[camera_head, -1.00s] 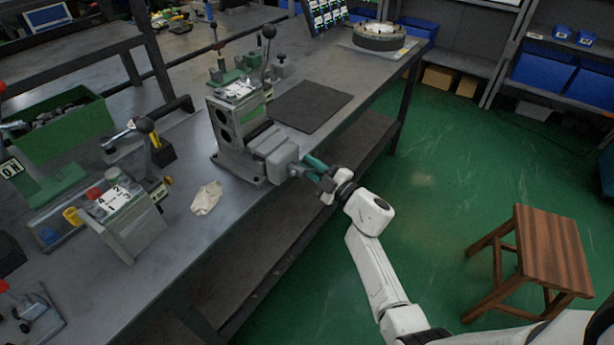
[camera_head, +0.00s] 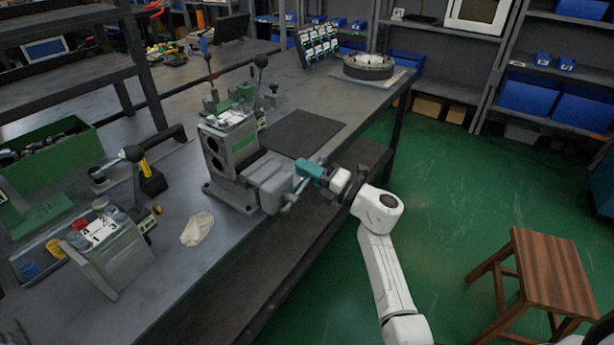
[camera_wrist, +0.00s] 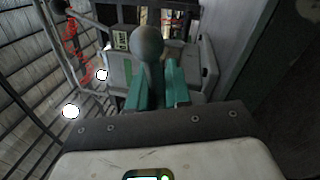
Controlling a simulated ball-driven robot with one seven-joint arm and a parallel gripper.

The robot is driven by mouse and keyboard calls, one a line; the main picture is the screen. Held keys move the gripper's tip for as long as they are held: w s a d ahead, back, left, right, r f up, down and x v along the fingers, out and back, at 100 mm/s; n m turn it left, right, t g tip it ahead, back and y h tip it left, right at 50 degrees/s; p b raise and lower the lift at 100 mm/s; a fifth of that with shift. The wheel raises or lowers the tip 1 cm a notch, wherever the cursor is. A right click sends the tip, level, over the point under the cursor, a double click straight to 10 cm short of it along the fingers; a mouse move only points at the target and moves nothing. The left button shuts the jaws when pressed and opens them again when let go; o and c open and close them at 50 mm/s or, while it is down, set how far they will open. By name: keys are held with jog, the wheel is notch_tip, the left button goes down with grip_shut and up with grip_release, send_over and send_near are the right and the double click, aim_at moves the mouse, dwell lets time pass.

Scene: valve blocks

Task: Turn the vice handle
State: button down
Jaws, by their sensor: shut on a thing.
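The grey vice (camera_head: 268,182) is at the front edge of the workbench, its jaw block facing my arm. Its handle (camera_head: 289,204) is a thin grey bar on the front face; its lower part shows slanting below my gripper. My gripper (camera_head: 308,171) has teal fingers and is at the handle's upper end, just right of the vice. In the wrist view, the handle's round grey knob (camera_wrist: 147,43) is at the tips of the teal fingers of my gripper (camera_wrist: 156,72), which are closed about the handle. The fingers and knob hide much of the bar.
A wooden stool (camera_head: 545,275) stands at the right. The green floor between is clear.

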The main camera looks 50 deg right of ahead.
jog(key=shift+a+r+n+y, duration=0.3)
jog(key=shift+r+n, duration=0.25)
jog(key=shift+n, duration=0.45)
jog(key=c, duration=1.1)
grip_release()
jog(key=shift+c, duration=0.2)
jog(key=v, duration=1)
jog(key=shift+s, duration=0.45)
jog(key=shift+r, duration=0.15)
